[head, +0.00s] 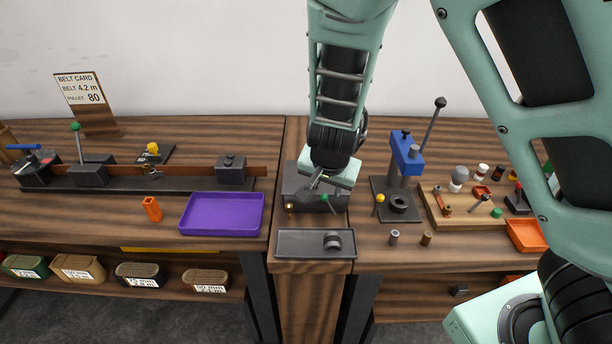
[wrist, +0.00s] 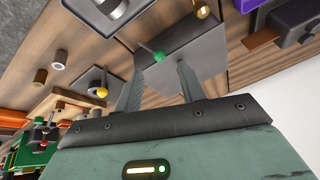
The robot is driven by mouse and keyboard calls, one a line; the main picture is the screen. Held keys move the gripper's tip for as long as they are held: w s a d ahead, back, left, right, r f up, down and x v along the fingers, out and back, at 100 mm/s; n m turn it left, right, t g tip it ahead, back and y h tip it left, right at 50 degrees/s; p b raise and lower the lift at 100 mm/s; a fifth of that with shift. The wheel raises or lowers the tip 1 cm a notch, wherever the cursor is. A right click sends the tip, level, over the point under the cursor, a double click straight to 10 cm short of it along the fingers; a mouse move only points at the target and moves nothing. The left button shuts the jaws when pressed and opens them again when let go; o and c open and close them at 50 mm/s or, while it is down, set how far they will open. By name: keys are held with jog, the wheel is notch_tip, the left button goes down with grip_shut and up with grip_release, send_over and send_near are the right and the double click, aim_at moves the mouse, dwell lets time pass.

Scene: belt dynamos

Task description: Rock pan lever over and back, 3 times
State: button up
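A short lever with a green knob (head: 324,198) stands at a dark grey box (head: 300,199) in the middle of the bench; I take it for the pan lever. In the wrist view the green knob (wrist: 158,57) shows between the tips of my gripper's (wrist: 161,68) two fingers, with gaps on both sides. My gripper is open and points down at the box in the head view. The lever's lower part is hard to make out, and I cannot tell contact. A brass knob (head: 290,207) sits on the box's left front.
A dark tray (head: 295,243) with a round metal piece lies in front. A blue press (head: 405,155) with a tall black-knobbed lever stands close on the right, with a yellow-knobbed pin (head: 380,198) beside it. A purple tray (head: 222,213) lies left. Small metal cylinders (head: 394,237) stand front right.

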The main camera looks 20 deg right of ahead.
aim_at(324, 195)
jog(key=b+x, duration=0.2)
jog(key=x, duration=0.3)
grip_shut()
